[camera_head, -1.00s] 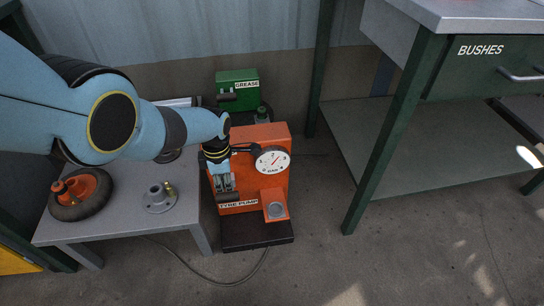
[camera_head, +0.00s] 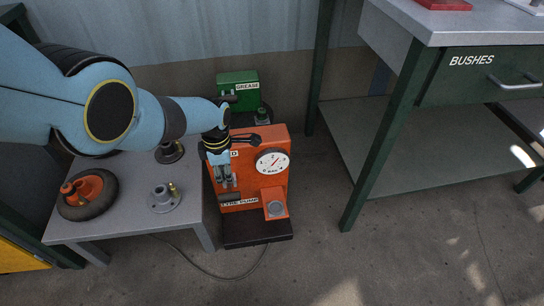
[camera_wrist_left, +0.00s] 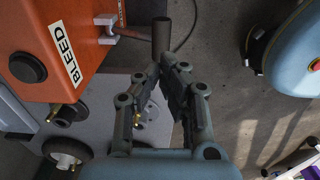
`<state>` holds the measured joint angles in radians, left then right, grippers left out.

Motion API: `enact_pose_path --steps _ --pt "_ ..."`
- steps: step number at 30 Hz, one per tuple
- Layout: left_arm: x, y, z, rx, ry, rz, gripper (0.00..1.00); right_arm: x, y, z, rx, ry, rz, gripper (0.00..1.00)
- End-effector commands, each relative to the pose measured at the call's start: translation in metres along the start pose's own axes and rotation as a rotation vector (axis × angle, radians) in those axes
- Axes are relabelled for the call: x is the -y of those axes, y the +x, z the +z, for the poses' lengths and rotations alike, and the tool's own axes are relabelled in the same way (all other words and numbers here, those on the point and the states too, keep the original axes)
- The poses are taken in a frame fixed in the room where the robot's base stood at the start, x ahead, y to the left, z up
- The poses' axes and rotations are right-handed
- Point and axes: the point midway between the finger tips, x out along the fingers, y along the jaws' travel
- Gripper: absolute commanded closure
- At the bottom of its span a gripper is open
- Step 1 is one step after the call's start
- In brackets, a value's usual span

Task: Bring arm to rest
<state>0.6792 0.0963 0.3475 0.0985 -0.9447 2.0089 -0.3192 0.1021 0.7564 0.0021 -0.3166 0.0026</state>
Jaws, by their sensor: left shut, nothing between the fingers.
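My left arm comes in from the left in the head view, over the small grey table. My left gripper (camera_head: 227,184) hangs in front of the orange tyre pump (camera_head: 279,188). In the left wrist view its fingers (camera_wrist_left: 160,70) are shut with nothing held. The pump's orange side with the BLEED label (camera_wrist_left: 65,52) is to the left of the fingers there. A dark cylindrical bar (camera_wrist_left: 161,38) shows just beyond the fingertips; whether they touch it I cannot tell. My right gripper does not show.
The grey table (camera_head: 120,212) holds an orange-hubbed wheel (camera_head: 88,194) and flanged metal parts (camera_head: 163,198). A green grease box (camera_head: 238,88) stands behind the pump. A green bench (camera_head: 390,130) with a BUSHES drawer (camera_head: 482,74) is at the right. A cable (camera_head: 215,276) crosses the floor.

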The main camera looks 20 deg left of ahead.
Motion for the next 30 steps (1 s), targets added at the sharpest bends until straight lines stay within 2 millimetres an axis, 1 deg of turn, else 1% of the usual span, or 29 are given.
enact_pose_path --steps 1,3,11,14,16,17,20,21,23,24,26,27,29,30 --pt "-0.001 -0.01 0.001 0.001 0.0 0.002 1.0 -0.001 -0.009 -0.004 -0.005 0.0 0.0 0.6" --pt "0.0 -0.014 0.0 0.001 0.0 0.001 1.0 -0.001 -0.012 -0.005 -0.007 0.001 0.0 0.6" --pt "0.001 -0.011 -0.001 -0.001 0.0 -0.002 1.0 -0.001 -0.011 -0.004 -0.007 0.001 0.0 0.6" --pt "0.014 -0.003 -0.008 -0.012 0.0 -0.02 1.0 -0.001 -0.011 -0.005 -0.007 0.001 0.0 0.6" --pt "0.036 0.012 -0.021 -0.031 0.0 -0.052 1.0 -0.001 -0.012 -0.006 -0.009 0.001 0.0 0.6" --pt "0.05 0.02 -0.03 -0.042 0.0 -0.071 1.0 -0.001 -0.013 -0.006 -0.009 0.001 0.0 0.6" --pt "0.108 0.051 -0.065 -0.088 0.003 -0.145 1.0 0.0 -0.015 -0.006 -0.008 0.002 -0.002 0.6" --pt "0.135 0.064 -0.081 -0.108 0.005 -0.174 1.0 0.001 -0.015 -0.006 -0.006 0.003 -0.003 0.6" --pt "0.177 0.082 -0.106 -0.131 0.028 -0.208 1.0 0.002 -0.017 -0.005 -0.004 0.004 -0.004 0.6" --pt "0.204 0.093 -0.123 -0.142 0.065 -0.228 1.0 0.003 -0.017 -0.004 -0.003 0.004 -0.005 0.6" --pt "0.245 0.107 -0.149 -0.151 0.146 -0.254 1.0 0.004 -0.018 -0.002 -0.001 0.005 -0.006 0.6" --pt "0.274 0.115 -0.167 -0.152 0.219 -0.268 1.0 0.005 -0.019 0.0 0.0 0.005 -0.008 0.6" --pt "0.315 0.124 -0.194 -0.147 0.353 -0.284 1.0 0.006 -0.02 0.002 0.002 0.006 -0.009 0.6" --pt "0.344 0.129 -0.212 -0.14 0.46 -0.294 1.0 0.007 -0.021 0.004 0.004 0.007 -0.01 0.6"
